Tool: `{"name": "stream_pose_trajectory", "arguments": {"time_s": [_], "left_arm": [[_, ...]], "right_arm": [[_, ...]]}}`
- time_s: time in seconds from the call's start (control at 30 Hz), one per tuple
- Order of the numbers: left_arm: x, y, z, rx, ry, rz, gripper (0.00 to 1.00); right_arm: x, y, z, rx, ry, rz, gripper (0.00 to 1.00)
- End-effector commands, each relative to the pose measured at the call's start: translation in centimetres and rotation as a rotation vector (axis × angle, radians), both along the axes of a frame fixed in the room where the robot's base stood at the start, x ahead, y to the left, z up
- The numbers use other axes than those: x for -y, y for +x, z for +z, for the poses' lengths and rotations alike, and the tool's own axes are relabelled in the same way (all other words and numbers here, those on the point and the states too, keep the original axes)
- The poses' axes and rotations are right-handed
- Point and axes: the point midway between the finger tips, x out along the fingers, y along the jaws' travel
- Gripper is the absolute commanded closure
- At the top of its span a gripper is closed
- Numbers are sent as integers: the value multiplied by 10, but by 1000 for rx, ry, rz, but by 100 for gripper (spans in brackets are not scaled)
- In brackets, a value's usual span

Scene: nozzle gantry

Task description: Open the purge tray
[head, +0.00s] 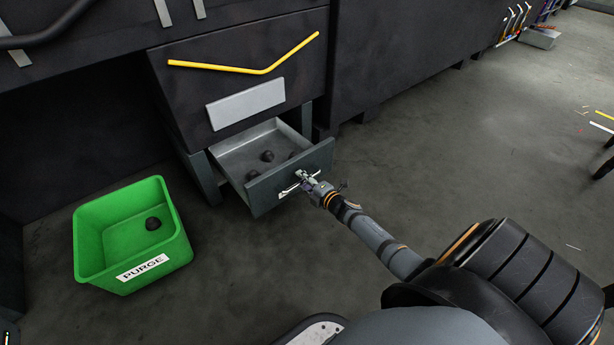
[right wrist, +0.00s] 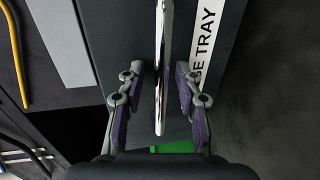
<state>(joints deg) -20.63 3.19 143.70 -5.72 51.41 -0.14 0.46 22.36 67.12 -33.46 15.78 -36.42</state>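The purge tray (head: 263,190) is a grey metal drawer under the gantry cabinet, and it stands pulled out, with a few dark lumps (head: 267,156) inside. Its dark front panel has a silver bar handle (head: 290,190). In the right wrist view the handle (right wrist: 160,75) runs between my right gripper's (right wrist: 160,95) two purple-padded fingers, with a visible gap on each side. A white label (right wrist: 205,45) ending in "E TRAY" shows beside it. In the head view my right gripper (head: 308,180) is at the handle. My left gripper is not in view.
A green bin (head: 95,240) marked PURGE, with a dark lump (head: 153,223) inside, stands on the floor left of the tray. A cabinet front with a yellow handle (head: 245,70) is above the tray. The floor at right is mostly clear.

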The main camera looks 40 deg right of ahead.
Motion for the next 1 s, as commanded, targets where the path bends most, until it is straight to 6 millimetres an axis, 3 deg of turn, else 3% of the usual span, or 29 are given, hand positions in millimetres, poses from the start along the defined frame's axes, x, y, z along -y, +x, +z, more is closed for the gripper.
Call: {"name": "stream_pose_trajectory", "arguments": {"time_s": [0.5,0.7,1.0], "left_arm": [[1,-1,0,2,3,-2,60],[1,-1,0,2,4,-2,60],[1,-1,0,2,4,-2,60]], "right_arm": [[7,-91,17,-5,-2,3,65],[9,-110,22,-1,-2,2,65],[9,-116,24,-1,-2,0,65]]}}
